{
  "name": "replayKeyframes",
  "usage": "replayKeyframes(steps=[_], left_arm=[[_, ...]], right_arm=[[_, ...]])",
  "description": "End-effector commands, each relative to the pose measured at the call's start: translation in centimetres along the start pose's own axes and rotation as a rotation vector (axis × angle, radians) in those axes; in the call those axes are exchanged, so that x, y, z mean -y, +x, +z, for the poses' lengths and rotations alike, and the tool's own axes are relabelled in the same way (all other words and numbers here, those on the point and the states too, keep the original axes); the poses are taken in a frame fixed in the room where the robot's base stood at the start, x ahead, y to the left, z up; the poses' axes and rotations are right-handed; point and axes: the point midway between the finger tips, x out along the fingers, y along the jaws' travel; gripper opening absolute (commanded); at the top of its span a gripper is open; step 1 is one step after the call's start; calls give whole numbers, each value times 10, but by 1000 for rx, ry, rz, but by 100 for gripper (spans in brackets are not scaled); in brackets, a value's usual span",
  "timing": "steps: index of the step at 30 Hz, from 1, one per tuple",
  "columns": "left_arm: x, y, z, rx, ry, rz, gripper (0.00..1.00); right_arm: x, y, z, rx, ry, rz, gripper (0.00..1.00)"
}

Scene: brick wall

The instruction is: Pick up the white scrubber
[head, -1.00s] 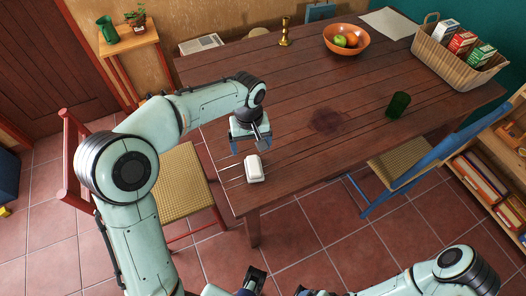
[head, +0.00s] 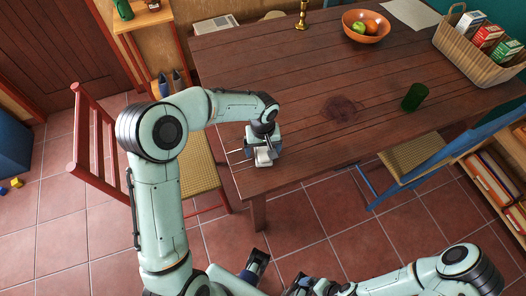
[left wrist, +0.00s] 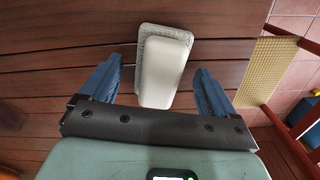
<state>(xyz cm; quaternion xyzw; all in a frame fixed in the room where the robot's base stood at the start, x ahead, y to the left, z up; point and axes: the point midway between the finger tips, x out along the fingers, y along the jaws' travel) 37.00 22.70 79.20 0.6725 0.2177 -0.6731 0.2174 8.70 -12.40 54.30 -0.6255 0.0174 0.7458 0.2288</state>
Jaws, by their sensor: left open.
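The white scrubber (head: 264,157) lies near the table's front left corner, partly hidden by my left gripper in the head view. In the left wrist view the scrubber (left wrist: 165,65) shows a smooth white block on a wider grey, textured base. My left gripper (head: 262,148) is open just over it. In the left wrist view the blue fingers of the gripper (left wrist: 158,72) stand on either side of the scrubber's near end, with gaps on both sides. My right gripper (head: 277,272) is low at the bottom of the head view, away from the table; its jaw state is unclear.
The table around the scrubber is mostly clear.

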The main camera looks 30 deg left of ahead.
Motion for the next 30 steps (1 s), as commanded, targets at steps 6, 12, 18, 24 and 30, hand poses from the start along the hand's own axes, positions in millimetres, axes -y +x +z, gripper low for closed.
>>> replayKeyframes(steps=[6, 12, 18, 24, 30], left_arm=[[0, 9, 0, -1, 1, 1, 89], [0, 9, 0, -1, 1, 1, 63], [0, 9, 0, -1, 1, 1, 28], [0, 8, 0, -1, 1, 1, 28], [-1, -5, -1, -3, 0, 2, 28]], right_arm=[[0, 1, 0, 0, 0, 0, 94], [0, 1, 0, 0, 0, 0, 94], [0, 1, 0, 0, 0, 0, 94], [0, 0, 0, 0, 0, 0, 94], [0, -1, 0, 0, 0, 0, 94]])
